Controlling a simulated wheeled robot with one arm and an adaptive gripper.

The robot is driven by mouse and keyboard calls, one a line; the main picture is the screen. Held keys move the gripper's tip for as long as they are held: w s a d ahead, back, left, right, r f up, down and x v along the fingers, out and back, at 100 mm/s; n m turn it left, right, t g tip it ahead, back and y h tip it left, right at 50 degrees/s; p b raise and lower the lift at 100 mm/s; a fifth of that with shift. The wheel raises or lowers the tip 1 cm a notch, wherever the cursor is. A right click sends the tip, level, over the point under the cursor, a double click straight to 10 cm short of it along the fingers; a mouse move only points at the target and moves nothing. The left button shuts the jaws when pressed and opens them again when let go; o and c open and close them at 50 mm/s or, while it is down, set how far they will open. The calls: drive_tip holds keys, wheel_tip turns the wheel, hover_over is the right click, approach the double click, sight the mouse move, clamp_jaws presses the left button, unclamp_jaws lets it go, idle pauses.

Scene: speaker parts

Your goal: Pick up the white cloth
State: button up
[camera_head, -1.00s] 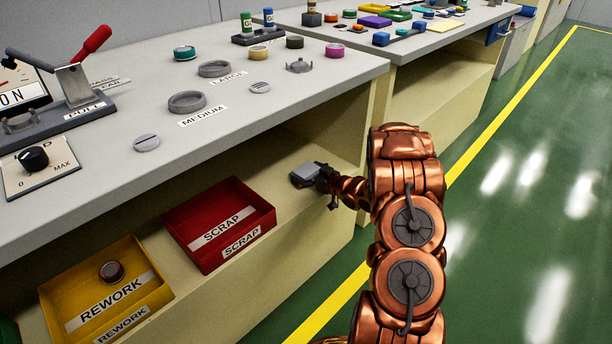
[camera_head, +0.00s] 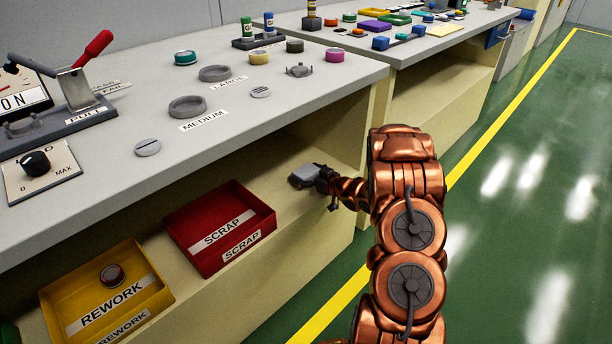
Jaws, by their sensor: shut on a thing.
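The white cloth (camera_head: 303,176) shows as a small, pale grey-white folded piece at the tip of my arm. It is over the lower shelf, to the right of the red scrap bin. My gripper (camera_head: 322,180) is dark and small in the view and is shut on the cloth. The fingers are mostly hidden, and I cannot tell whether the cloth touches the shelf.
A red scrap bin (camera_head: 263,226) and a yellow rework bin (camera_head: 157,299) stand on the lower shelf (camera_head: 290,240). The grey worktop (camera_head: 130,190) overhangs the shelf above my gripper. Green floor on the right is clear.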

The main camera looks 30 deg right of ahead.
sight(306, 171)
wheel_tip(306, 171, up, 3)
drive_tip(key=shift+r+p, duration=0.1)
drive_tip(key=shift+p, duration=0.5)
drive_tip(key=s+a+r+p, duration=0.1)
drive_tip(key=s+p, duration=0.2)
drive_tip(key=s, duration=1.3)
drive_tip(key=shift+a, duration=0.2)
